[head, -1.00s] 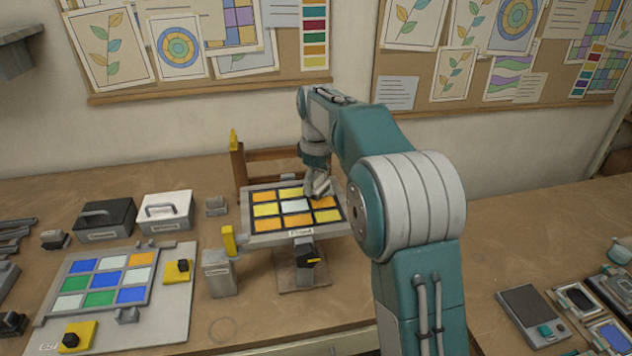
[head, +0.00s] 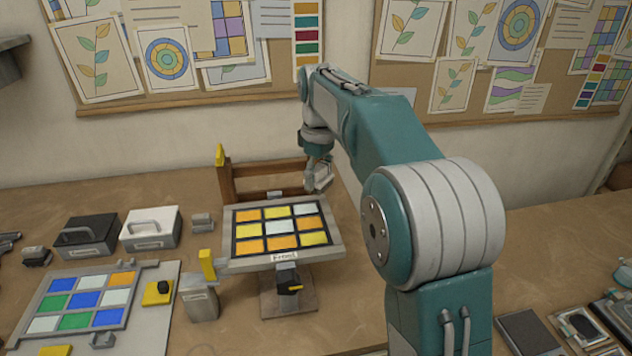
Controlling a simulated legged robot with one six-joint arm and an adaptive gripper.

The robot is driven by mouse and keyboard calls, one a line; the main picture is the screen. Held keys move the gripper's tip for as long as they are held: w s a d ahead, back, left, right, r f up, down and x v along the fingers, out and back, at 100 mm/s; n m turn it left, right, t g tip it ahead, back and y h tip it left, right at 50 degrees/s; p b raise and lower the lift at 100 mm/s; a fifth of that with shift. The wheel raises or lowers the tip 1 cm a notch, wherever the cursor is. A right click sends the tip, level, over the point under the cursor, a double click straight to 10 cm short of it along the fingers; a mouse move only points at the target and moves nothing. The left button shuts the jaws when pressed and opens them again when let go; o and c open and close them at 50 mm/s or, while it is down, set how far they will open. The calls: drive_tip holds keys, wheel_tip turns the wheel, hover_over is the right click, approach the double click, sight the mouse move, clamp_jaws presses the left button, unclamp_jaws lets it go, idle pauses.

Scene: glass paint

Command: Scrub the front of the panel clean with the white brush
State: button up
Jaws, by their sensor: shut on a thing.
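The panel (head: 281,228) is a grid of orange, yellow and pale blue panes in dark lines within a grey frame. It sits on a stand at mid-table, with a label (head: 284,257) reading "Front" on its near edge. My gripper (head: 319,178) is above and behind the panel's far right edge, apart from the panes. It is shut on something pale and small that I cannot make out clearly. A white block with a handle (head: 151,229) stands to the left of the panel. A black one with a handle (head: 88,237) stands beside it.
A board of blue, green, white and orange tiles (head: 86,299) lies at the front left. Devices (head: 580,325) lie at the far right.

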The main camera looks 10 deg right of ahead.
drive_tip(key=shift+d+r, duration=0.25)
drive_tip(key=shift+r, duration=0.4)
drive_tip(key=shift+a, duration=0.6)
drive_tip(key=shift+d, duration=0.4)
drive_tip(key=shift+a, duration=0.25)
drive_tip(key=shift+d, duration=0.15)
